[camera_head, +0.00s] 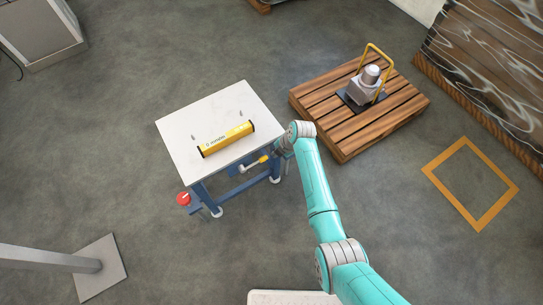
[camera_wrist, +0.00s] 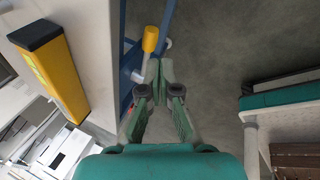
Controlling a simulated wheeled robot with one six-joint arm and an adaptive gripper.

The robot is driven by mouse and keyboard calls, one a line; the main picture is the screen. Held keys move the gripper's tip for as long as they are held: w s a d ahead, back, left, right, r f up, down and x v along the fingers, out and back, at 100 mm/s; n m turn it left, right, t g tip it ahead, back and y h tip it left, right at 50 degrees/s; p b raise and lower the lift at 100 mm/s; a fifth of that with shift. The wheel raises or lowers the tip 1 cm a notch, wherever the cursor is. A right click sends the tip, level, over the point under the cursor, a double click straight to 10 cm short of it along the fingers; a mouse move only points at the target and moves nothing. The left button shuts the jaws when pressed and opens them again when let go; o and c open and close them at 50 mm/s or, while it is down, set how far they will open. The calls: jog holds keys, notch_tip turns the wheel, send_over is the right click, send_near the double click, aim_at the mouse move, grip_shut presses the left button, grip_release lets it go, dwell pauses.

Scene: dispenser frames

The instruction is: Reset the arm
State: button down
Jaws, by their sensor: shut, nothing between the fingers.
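My teal arm (camera_head: 316,185) reaches up from the bottom right of the head view to the right edge of a small table. My gripper (camera_wrist: 156,72) shows in the wrist view with its fingertips together and nothing between them. In the head view it is largely hidden beside the table's edge. A yellow-ended handle (camera_head: 263,159) on a pale rod sits below the front edge of the tabletop, close to the gripper. In the wrist view the yellow end (camera_wrist: 150,38) lies just beyond the fingertips; I cannot tell whether they touch.
The white-topped table (camera_head: 180,122) carries a yellow and black bar (camera_head: 227,138). A red button (camera_head: 183,198) stands by its front-left leg. A wooden pallet (camera_head: 340,143) with a grey machine (camera_head: 366,88) is at the right. Open floor lies around a yellow floor square (camera_head: 433,165).

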jog(key=shift+w+d+r, duration=0.15)
jog(key=shift+d+r, duration=1.6)
jog(key=shift+r, duration=0.15)
